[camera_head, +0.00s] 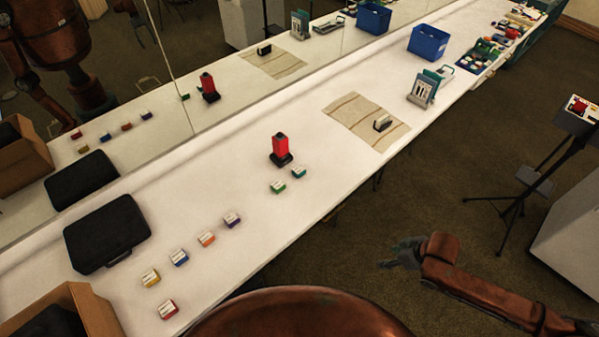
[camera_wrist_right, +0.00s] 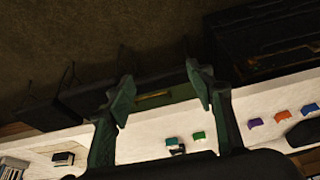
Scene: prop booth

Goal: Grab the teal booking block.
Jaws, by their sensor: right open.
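The teal booking block (camera_head: 299,171) is a small box with a pale label on the white table, just behind and right of the green block (camera_head: 278,187). In the right wrist view the teal block (camera_wrist_right: 171,141) shows small and far off, left of the green block (camera_wrist_right: 199,136). My right gripper (camera_head: 386,257) is off the table's front edge, over the floor, to the right of the teal block and well apart from it. Its fingers (camera_wrist_right: 160,92) are spread with nothing between them. My left gripper is not in view.
A red device on a black base (camera_head: 281,149) stands just behind the teal block. Purple (camera_head: 232,220), orange (camera_head: 207,239) and other blocks lie leftward. A woven mat (camera_head: 350,113) lies to the right. A mirror behind the table repeats these things. A tripod stand (camera_head: 530,190) is at right.

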